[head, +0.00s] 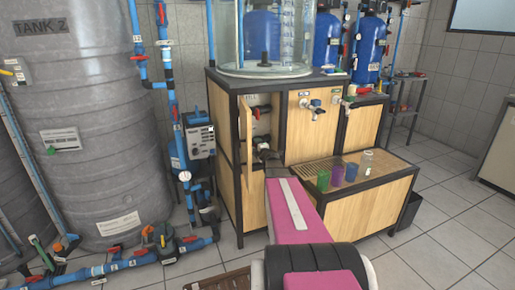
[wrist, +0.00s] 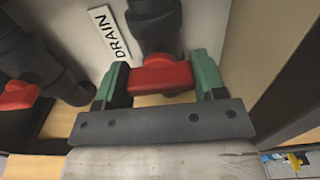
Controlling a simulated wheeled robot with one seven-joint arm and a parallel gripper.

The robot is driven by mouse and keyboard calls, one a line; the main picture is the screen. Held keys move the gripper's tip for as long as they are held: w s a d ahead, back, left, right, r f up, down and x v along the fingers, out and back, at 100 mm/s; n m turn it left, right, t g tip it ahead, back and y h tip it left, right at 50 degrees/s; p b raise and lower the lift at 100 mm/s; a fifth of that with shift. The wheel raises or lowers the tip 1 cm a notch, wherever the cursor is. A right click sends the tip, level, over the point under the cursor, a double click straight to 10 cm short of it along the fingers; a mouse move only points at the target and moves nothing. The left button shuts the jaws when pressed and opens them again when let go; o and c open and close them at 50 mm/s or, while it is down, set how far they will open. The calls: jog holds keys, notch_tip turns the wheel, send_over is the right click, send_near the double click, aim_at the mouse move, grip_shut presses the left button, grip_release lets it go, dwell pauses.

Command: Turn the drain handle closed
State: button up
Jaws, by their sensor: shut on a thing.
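The red drain handle (wrist: 160,76) sits on a dark valve body (wrist: 155,22) in the wrist view, beside a white DRAIN label (wrist: 109,33). My gripper (wrist: 162,70) is shut on the handle, with one green finger on each side of it. The handle lies crosswise below the valve body in the picture. In the head view my gripper (head: 264,153) reaches into the open front of the wooden cabinet (head: 300,130), and the drain handle there is hidden behind my arm.
A second red handle (wrist: 18,94) on dark piping is close at left in the wrist view. Cabinet frame edges border the opening. A low wooden counter (head: 390,205) with coloured cups stands at right. A grey tank (head: 85,120) and blue pipes stand at left.

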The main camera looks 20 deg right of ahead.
jog(key=o, duration=0.9)
jog(key=shift+s, duration=0.1)
jog(key=s, duration=1)
jog(key=shift+s+d, duration=0.2)
jog(key=shift+s, duration=0.15)
